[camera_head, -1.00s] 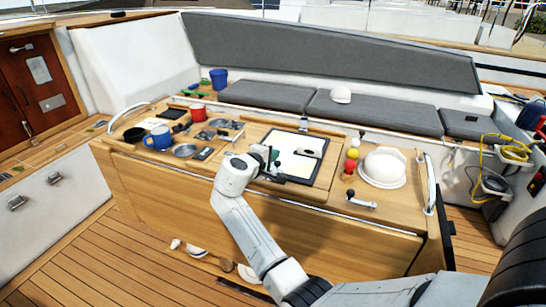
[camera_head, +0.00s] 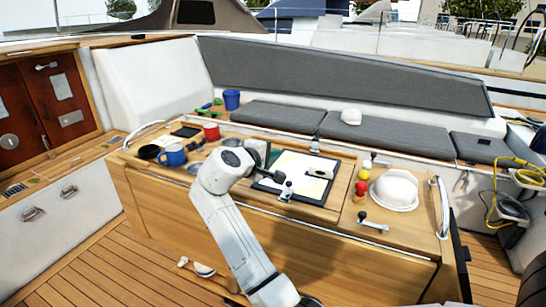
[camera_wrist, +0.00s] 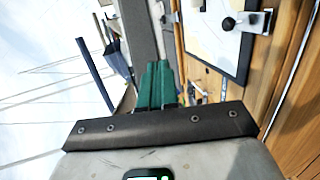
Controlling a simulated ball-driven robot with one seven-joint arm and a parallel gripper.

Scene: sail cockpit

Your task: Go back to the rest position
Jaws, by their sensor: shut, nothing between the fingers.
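My gripper (camera_head: 264,152) is shut and empty, held above the middle of the wooden cockpit table (camera_head: 285,232). In the wrist view its green fingers (camera_wrist: 157,82) stand together with nothing between them. My white arm comes up from the bottom of the head view in front of the table and hides part of its top. The gripper looks apart from the dark-edged chart board (camera_head: 318,159), which lies just right of it. This board also shows at the upper right of the wrist view (camera_wrist: 202,22).
A blue mug (camera_head: 172,157) and a red mug (camera_head: 211,131) stand on the table's left part. A white helmet-like dome (camera_head: 395,188) and small balls (camera_head: 363,174) are at the right, near a steel rail (camera_head: 444,208). Grey cushions (camera_head: 390,136) lie behind. Wooden floor (camera_head: 95,262) is clear at front left.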

